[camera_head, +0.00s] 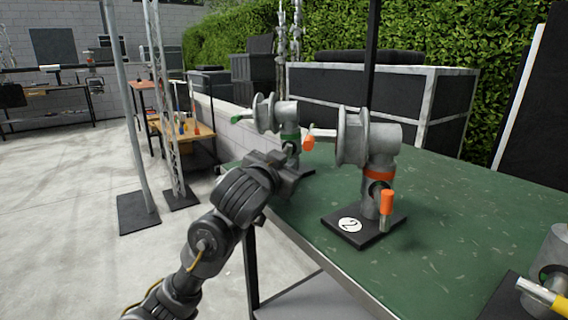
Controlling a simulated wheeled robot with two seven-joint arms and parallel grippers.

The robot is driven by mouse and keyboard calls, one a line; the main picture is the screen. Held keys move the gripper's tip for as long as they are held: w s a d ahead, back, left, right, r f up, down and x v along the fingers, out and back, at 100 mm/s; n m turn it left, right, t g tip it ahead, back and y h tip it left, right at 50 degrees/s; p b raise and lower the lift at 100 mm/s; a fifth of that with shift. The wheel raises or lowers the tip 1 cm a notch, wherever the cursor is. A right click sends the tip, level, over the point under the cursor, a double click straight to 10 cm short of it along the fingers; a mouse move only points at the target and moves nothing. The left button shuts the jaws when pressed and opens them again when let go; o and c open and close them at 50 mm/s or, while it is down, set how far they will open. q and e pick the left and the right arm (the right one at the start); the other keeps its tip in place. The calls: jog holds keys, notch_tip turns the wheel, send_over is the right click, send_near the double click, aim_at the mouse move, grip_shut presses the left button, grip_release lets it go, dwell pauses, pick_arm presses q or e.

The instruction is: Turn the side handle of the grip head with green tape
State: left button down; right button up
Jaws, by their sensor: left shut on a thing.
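The grip head with green tape (289,136) stands upright near the left edge of the green table (440,215). Its grey discs face left, and a lever with a green end (232,132) sticks out to the left. My left gripper (292,172) is at the lower part of this head, just below the green tape. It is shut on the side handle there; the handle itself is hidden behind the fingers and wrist. My right gripper is not in view.
A grip head with orange tape (380,172), on a black base marked 2, stands close to the right. Its orange-ended lever (309,142) reaches toward the green-taped head. Another head with a yellow handle (543,297) is at lower right. Open floor lies left.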

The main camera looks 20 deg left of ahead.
pick_arm(q)
jog(key=c, duration=1.4)
grip_release()
jog(key=shift+c, duration=0.2)
